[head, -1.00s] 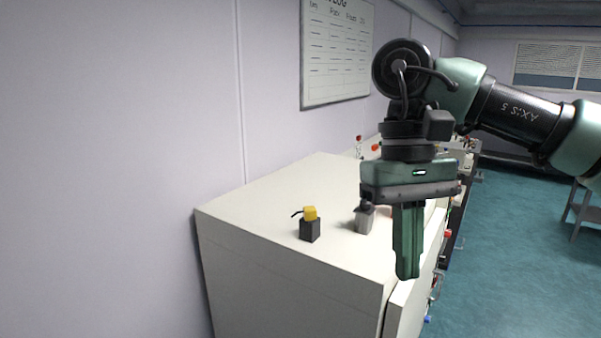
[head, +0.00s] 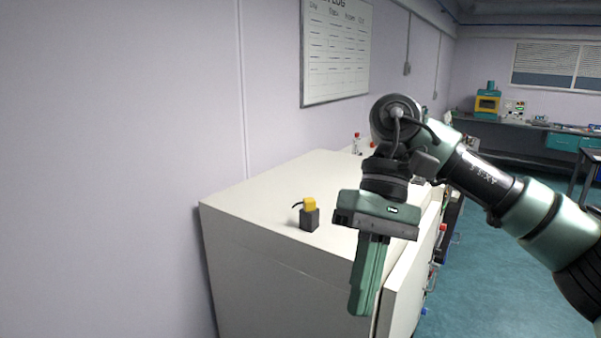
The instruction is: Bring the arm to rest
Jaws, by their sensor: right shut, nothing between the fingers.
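My right arm comes in from the right. Its gripper (head: 360,314) points down, slightly tilted, with its green fingers together and nothing between them. It hangs in front of the front edge of the white cabinet (head: 262,199). My left gripper is not in view.
A dark block with a yellow top (head: 309,214) stands on the cabinet, left of my gripper. A whiteboard (head: 335,50) hangs on the wall behind. At the back right is a bench with a yellow and teal machine (head: 487,103). The blue floor (head: 480,262) at right is partly clear.

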